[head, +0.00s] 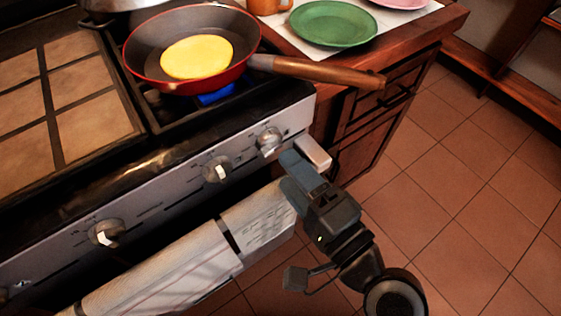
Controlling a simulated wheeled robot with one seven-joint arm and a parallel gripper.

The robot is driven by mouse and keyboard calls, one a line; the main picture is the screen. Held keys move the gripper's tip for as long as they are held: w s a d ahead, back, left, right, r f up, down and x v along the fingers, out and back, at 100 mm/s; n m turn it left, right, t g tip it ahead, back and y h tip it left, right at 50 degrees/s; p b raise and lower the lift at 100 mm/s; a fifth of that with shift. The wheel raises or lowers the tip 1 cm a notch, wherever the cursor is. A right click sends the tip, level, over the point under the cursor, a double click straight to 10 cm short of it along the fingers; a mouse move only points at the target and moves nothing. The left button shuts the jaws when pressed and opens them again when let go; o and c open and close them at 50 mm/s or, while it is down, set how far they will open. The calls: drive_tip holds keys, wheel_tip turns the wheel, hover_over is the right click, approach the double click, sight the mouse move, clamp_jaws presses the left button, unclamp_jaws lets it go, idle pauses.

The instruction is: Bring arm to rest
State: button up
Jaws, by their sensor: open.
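My gripper (297,173) is open and empty, in front of the stove's front panel near its right corner. It is just below the rightmost knob (269,141) and above the right end of the towel. I cannot tell whether the fingers touch the panel. My arm (360,260) runs from the gripper down to the lower right, over the floor.
A red pan (146,86) holding a yellow round (197,57) sits on a burner with a blue flame (216,96). Its wooden handle (330,75) points right. A towel (170,270) hangs along the oven front. A green plate (333,22) is on the counter. Tiled floor (480,190) is clear at right.

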drive_tip(key=shift+v, duration=1.05)
drive_tip(key=s+d+f+n+h+p, duration=0.2)
drive_tip(key=s+d+h, duration=0.2)
drive_tip(key=s+d, duration=0.3)
drive_tip(key=s+d+r+n+h+p, duration=0.1)
drive_tip(key=s+d+r+n+h, duration=0.2)
drive_tip(key=s, duration=0.5)
drive_tip(key=s+d+r+n+h+p, duration=0.2)
drive_tip(key=s+d+r+n+h, duration=0.1)
drive_tip(key=s+d+r+n, duration=0.2)
drive_tip(key=s+d+n, duration=0.1)
drive_tip(key=s+d, duration=0.1)
drive_tip(key=s, duration=0.1)
drive_tip(key=shift+s+d, duration=0.3)
